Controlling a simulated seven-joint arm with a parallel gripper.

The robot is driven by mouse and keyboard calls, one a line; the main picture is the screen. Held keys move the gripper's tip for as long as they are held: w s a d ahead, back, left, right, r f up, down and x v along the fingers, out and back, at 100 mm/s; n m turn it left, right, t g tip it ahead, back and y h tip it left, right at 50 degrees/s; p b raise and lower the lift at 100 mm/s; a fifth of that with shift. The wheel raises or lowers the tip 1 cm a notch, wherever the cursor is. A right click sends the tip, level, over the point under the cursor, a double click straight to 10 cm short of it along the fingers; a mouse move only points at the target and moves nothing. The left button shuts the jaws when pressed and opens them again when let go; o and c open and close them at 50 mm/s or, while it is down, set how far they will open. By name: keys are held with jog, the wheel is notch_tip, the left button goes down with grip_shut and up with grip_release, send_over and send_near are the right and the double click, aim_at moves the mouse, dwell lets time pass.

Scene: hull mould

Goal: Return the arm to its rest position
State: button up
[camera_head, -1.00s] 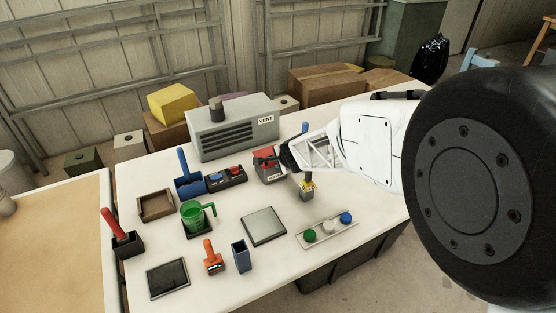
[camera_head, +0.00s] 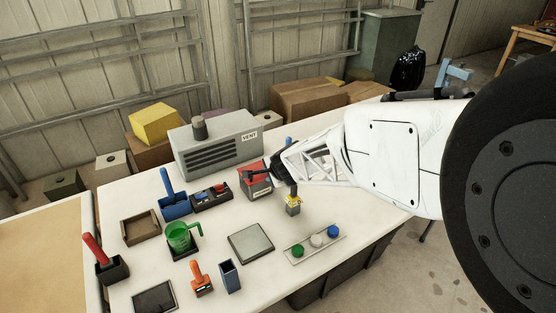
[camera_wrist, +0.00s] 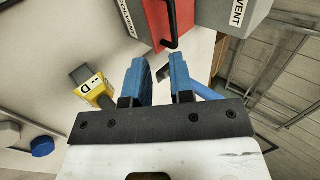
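My white arm reaches in from the right of the head view.
A grey vent box (camera_head: 217,145) stands behind the red can. A strip with green, white and blue knobs (camera_head: 316,243) lies at the front right. A grey plate (camera_head: 251,243), a green jug (camera_head: 179,237) and a blue-handled holder (camera_head: 173,204) are further left.

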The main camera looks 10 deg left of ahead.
jog(key=shift+r, duration=0.1)
jog(key=s+d+r+n+g+h, duration=0.1)
jog(key=s+d+r+n, duration=0.3)
jog(key=d+r, duration=0.5)
jog(key=s+d+r+n, duration=0.1)
jog(key=s+d+r, duration=0.4)
jog(key=d+r, duration=0.35)
jog(key=s+d+r+n+g+h, duration=0.1)
jog(key=s+d+r+n+h, duration=0.1)
jog(key=s+d, duration=0.8)
jog(key=s+d+r+n+g+h, duration=0.1)
jog(key=s+d+r+h, duration=0.1)
jog(key=s+d, duration=0.9)
jog(key=s+h, duration=0.1)
jog(key=s, duration=0.3)
jog(key=shift+d+r+n+g, duration=0.25)
jog(key=shift+r+n+g, duration=0.05)
jog(key=shift+n, duration=0.1)
